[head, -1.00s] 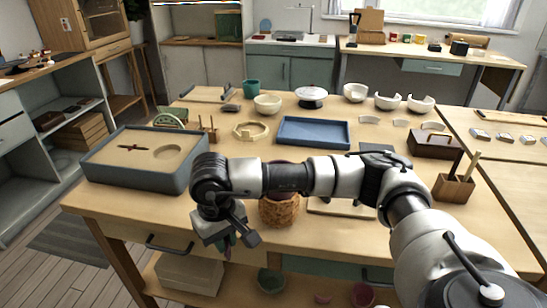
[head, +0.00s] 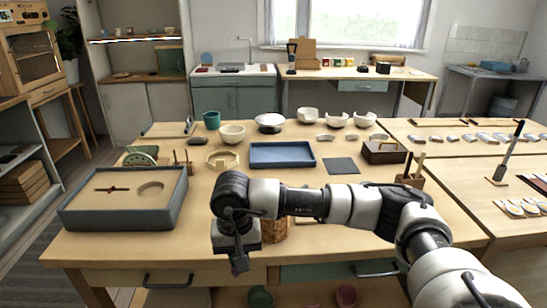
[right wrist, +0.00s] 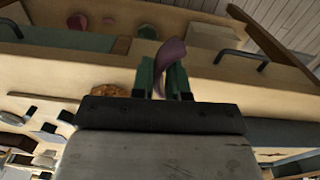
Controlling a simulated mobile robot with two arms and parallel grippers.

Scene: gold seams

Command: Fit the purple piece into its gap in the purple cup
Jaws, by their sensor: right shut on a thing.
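The purple piece (right wrist: 172,54) is a thin curved shard in the right wrist view. My right gripper (right wrist: 163,80) is shut on it between two green fingers, and the shard sticks out past the tips. In the head view my right arm reaches left across the front of the table, with its wrist (head: 236,238) pointing down near the front edge; the piece is hidden there. The purple cup cannot be made out now. A brown woven or cork stand (head: 274,231) shows partly behind my arm. My left gripper is not in view.
A grey sand box (head: 125,215) stands at the table's left. A blue tray (head: 283,167), a dark mat (head: 342,166) and a wooden caddy (head: 385,152) lie behind my arm. White bowls line the back. Bowls (head: 347,294) sit on the shelf below.

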